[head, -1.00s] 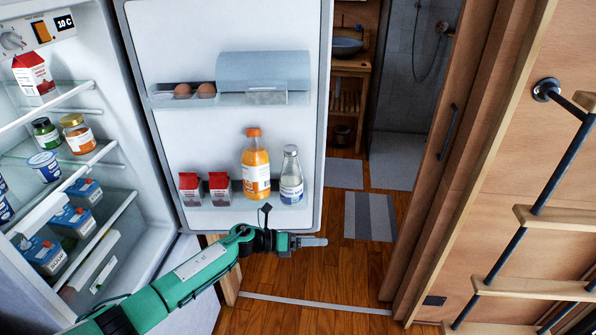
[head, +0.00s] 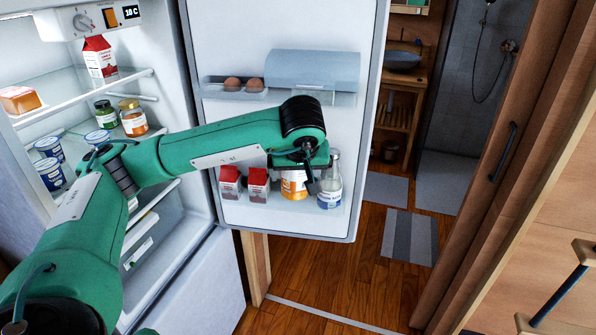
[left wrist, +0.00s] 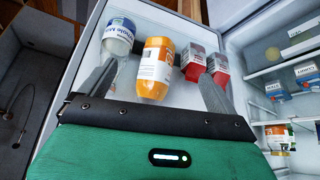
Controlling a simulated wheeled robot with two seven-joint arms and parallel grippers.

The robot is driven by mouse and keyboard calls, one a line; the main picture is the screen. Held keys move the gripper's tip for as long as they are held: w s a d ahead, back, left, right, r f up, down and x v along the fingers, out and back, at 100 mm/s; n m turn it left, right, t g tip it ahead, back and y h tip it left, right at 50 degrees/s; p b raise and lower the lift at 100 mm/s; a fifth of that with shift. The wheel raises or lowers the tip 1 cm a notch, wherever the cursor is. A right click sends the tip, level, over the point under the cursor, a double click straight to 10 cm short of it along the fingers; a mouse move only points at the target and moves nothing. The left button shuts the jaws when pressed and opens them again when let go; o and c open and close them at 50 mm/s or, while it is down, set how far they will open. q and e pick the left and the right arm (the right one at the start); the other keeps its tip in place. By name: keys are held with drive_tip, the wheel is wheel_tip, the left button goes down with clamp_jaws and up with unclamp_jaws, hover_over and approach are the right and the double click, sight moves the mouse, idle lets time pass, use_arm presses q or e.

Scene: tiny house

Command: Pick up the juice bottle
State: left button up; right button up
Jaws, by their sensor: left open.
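The juice bottle (head: 294,187) is orange with a white label and stands in the lower door shelf of the open fridge. In the head view my left arm hides its upper part. My left gripper (head: 312,172) is at the bottle's upper part, pointing down toward the shelf. In the left wrist view the juice bottle (left wrist: 156,56) shows between the two spread fingers, with a gap on each side. The gripper is open and holds nothing. I cannot tell how deep the bottle sits between the fingers. My right gripper is not in view.
A clear bottle with a white label (head: 330,187) stands close on the right of the juice. Red and white cartons (head: 258,184) stand on its left. Above is a door shelf with eggs (head: 256,84). Fridge shelves (head: 140,82) hold jars and tubs.

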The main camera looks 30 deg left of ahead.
use_arm(q)
drive_tip(key=w+a+p, duration=0.1)
drive_tip(key=w+a, duration=0.1)
drive_tip(key=w, duration=0.1)
drive_tip(key=w+a+p, duration=0.1)
drive_tip(key=w+a, duration=0.1)
drive_tip(key=w, duration=0.1)
drive_tip(key=w+a+p, duration=0.1)
drive_tip(key=w+a, duration=0.1)
drive_tip(key=w, duration=0.1)
drive_tip(key=shift+w+a, duration=0.1)
drive_tip(key=shift+a, duration=0.2)
drive_tip(key=shift+w+a+r, duration=0.1)
drive_tip(key=shift+w+a, duration=0.15)
drive_tip(key=shift+p+x, duration=0.5)
drive_tip(key=shift+x, duration=2)
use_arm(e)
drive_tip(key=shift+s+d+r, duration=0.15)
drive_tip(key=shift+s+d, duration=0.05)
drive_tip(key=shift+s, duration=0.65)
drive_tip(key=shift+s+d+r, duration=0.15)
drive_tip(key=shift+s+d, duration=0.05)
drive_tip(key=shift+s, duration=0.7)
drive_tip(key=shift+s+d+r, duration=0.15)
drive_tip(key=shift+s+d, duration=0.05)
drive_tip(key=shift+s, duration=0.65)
